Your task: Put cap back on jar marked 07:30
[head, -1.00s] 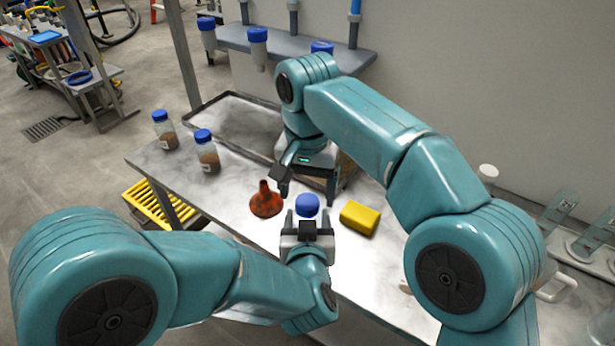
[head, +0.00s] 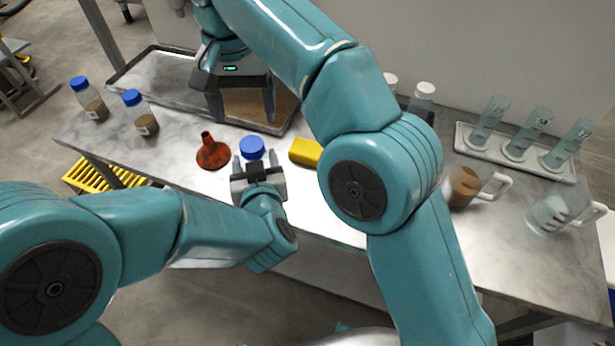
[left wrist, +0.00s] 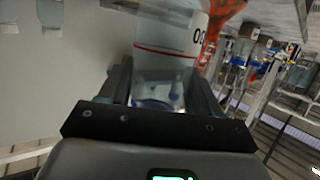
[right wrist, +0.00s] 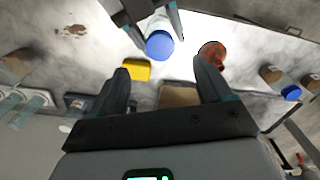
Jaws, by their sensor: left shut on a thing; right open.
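A blue cap (head: 252,148) sits at the top of a clear jar held by my left gripper (head: 258,168). The left wrist view shows this jar (left wrist: 168,55) between the shut fingers, with a red line and a label that begins with 0; the rest is hidden. In the right wrist view the blue cap (right wrist: 159,45) covers the jar's end. I cannot tell if it is fully seated. My right gripper (head: 242,105) is open and empty, apart from the cap and farther back over the table; its spread fingers (right wrist: 163,75) show in its wrist view.
A red funnel (head: 212,153) and a yellow sponge (head: 306,152) flank the held jar. Two blue-capped jars (head: 90,100) (head: 141,115) stand at the left. A brown-filled jug (head: 462,188), a clear jug (head: 553,213) and glass cylinders (head: 530,130) stand at the right.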

